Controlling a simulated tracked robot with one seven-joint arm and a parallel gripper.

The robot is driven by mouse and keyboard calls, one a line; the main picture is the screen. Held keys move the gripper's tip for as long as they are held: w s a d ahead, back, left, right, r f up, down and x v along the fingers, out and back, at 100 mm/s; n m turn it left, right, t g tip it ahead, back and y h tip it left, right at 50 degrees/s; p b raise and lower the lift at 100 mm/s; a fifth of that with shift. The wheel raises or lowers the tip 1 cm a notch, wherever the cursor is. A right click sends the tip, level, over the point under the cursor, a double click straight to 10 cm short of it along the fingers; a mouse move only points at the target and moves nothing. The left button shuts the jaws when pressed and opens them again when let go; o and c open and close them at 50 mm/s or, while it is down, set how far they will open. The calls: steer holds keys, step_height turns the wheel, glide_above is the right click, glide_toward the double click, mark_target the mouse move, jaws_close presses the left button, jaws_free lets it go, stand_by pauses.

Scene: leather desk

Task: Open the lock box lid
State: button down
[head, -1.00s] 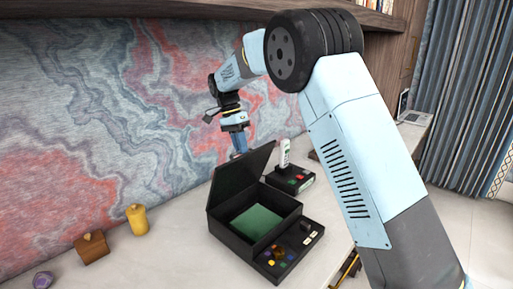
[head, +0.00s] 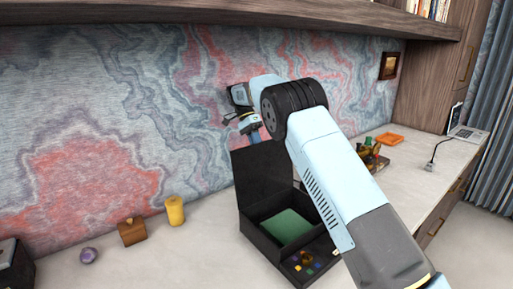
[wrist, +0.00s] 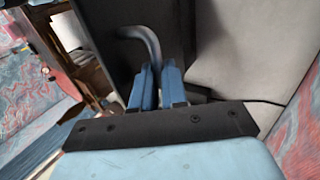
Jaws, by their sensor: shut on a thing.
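The black lock box (head: 258,234) stands on the pale desk, with a green block or lining (head: 287,226) inside. Its lid (head: 262,172) is raised and stands about upright at the back. My gripper (head: 251,134) is behind the lid's top edge, partly hidden by it. In the wrist view my gripper's blue fingers (wrist: 156,80) are shut on a grey curved handle (wrist: 142,42) beside a dark panel, which looks like the lid. The box's front panel (head: 310,264) carries small coloured buttons and is partly covered by my arm.
A yellow cylinder (head: 175,211), a wooden box (head: 132,231) and a purple ball (head: 88,256) stand left of the lock box. A dark box (head: 14,268) is at the far left. The marbled wall is close behind.

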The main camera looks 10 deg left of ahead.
steer(key=shift+w+d, duration=0.2)
steer(key=shift+w, duration=0.25)
steer(key=shift+a, duration=0.2)
steer(key=c, duration=1.6)
jaws_free()
steer(key=shift+c, duration=0.2)
steer(key=shift+o, duration=0.8)
steer(key=shift+a+f, duration=0.1)
steer(key=o, duration=0.3)
